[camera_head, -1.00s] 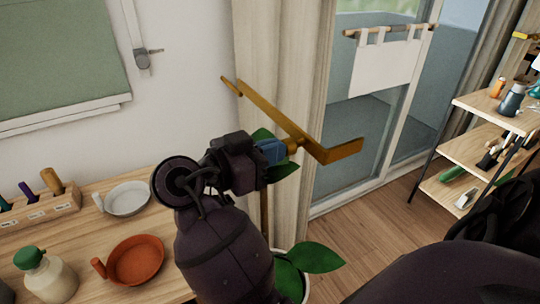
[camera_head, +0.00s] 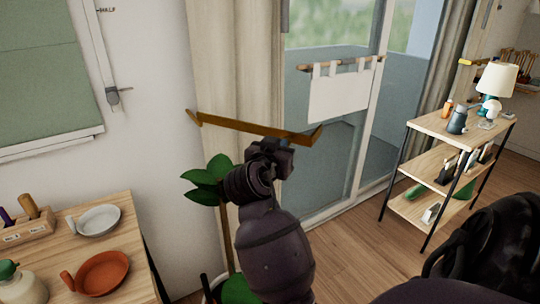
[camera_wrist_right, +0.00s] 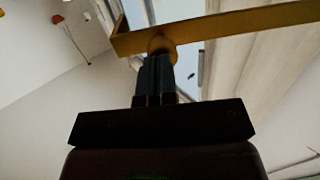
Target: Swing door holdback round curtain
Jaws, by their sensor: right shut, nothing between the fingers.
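The brass holdback (camera_head: 245,126) is a long flat bar with bent ends. In the head view it crosses in front of the cream curtain (camera_head: 222,75). Its left end is by the curtain's left edge and its right end is over the glass door. My right gripper (camera_head: 282,150) is at the bar's right part; its fingers are mostly hidden there. In the wrist view the shut fingers (camera_wrist_right: 155,65) point at the knob under the holdback (camera_wrist_right: 215,27), touching or very close to it. The curtain (camera_wrist_right: 245,62) rises behind. My left gripper is not in view.
A potted plant (camera_head: 207,178) stands between the curtain and my right arm. A wooden table (camera_head: 140,240) with dishes (camera_head: 103,272) is at lower left. An open shelf (camera_head: 432,167) with a lamp (camera_head: 497,78) stands right of the glass door (camera_head: 310,170). Floor between is clear.

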